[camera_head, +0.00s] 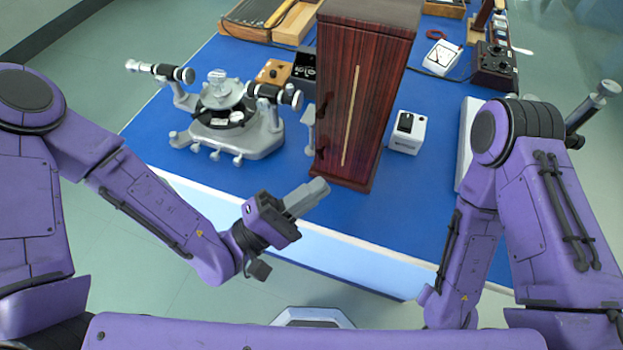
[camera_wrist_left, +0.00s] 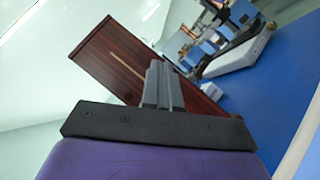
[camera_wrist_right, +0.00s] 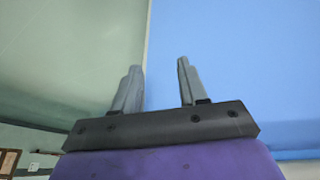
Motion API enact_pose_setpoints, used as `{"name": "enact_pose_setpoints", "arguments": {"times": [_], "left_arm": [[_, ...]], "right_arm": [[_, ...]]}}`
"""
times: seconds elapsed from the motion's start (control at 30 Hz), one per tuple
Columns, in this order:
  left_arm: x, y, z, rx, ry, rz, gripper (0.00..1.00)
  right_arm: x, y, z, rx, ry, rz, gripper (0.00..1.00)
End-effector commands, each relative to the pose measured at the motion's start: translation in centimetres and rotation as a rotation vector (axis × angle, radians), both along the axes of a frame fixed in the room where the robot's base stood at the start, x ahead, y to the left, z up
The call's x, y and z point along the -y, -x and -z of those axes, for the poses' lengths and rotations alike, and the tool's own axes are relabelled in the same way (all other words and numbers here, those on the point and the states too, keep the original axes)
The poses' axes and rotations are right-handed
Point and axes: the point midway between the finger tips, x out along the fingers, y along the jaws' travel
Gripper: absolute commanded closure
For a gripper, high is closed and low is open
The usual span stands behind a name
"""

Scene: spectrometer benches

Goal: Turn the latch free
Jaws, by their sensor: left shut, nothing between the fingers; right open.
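A tall dark red wooden cabinet (camera_head: 362,110) stands upright near the front edge of the blue bench, with a pale strip down its front. At its left edge is a small light-grey fitting (camera_head: 309,128), which may be the latch; its exact shape is too small to tell. My left gripper (camera_head: 318,190) is shut and empty, in front of the cabinet's lower left corner. In the left wrist view its fingers (camera_wrist_left: 164,72) are together, with the cabinet (camera_wrist_left: 130,60) behind them. My right gripper (camera_wrist_right: 157,75) is open and empty in the right wrist view; the head view does not show its fingers.
A grey spectrometer (camera_head: 228,115) stands on the blue bench (camera_head: 168,125) left of the cabinet. A small white box (camera_head: 407,132) is close to its right. A meter (camera_head: 441,57), a black dial box (camera_head: 494,67) and wooden trays (camera_head: 262,15) lie farther back.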

Motion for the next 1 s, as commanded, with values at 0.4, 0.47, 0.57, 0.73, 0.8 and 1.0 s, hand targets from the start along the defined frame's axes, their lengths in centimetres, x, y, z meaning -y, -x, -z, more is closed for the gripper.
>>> {"name": "enact_pose_setpoints", "arguments": {"times": [0.4,0.47,0.57,0.73,0.8,1.0], "left_arm": [[-0.8,-0.8,6.9,-0.078,-0.265,-0.109,1.00],[-2.3,-0.9,12.1,-0.130,-0.486,-0.173,1.00],[-7.3,0.6,21.6,-0.228,-0.939,-0.235,1.00],[-19.4,6.2,31.5,-0.393,-1.628,-0.203,1.00],[-23.5,8.2,32.9,-0.452,-1.823,-0.169,1.00],[-28.9,11.2,33.5,-0.552,-2.070,-0.114,1.00]], "right_arm": [[0.0,0.1,0.3,-0.001,0.000,0.000,1.00],[0.0,0.1,0.4,-0.001,0.000,0.000,1.00],[0.0,0.1,0.6,-0.001,0.000,0.000,1.00],[0.0,0.1,0.8,-0.002,0.000,0.001,1.00],[0.0,0.1,0.9,-0.002,0.000,0.001,1.00],[0.0,0.1,1.0,-0.001,0.000,0.000,1.00]]}}
